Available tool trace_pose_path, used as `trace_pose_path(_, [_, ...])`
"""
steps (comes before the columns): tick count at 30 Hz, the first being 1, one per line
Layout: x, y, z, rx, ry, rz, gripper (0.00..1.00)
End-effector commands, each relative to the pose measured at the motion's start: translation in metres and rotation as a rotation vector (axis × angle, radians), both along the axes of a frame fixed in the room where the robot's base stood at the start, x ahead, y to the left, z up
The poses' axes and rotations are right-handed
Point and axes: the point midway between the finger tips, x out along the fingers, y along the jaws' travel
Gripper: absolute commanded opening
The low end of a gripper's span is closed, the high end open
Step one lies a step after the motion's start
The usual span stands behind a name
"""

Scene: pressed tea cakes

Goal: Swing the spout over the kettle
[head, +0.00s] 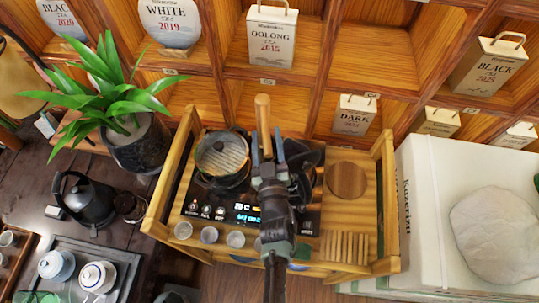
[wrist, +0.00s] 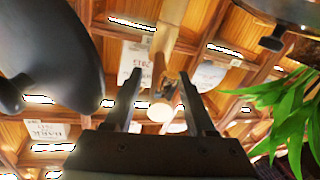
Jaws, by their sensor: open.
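The spout's wooden handle (head: 263,115) stands upright at the back middle of the tea stove (head: 213,208) in the head view. My gripper (head: 266,150) comes in from the front, with its two dark fingers open. In the wrist view the round-ended wooden handle (wrist: 160,110) shows between the fingers (wrist: 160,88); I cannot tell if they touch it. A dark kettle (head: 303,160) stands just right of my gripper, partly hidden by the arm. A dark rounded body (wrist: 55,50) fills the wrist view's left side. The rest of the spout is hidden.
A lidded pot (head: 222,158) stands close left of my gripper. Small cups (head: 209,235) line the stove's front. A black kettle (head: 85,203) and a potted plant (head: 130,135) are at left. Shelves with tea boxes (head: 270,35) rise behind. A round wooden board (head: 346,180) lies at right.

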Motion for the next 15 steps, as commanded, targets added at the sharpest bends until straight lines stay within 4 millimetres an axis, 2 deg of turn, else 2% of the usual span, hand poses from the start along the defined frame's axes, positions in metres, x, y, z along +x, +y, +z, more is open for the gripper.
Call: trace_pose_path(15, [-0.09, -0.011, -0.002, -0.001, 0.002, 0.001, 0.56])
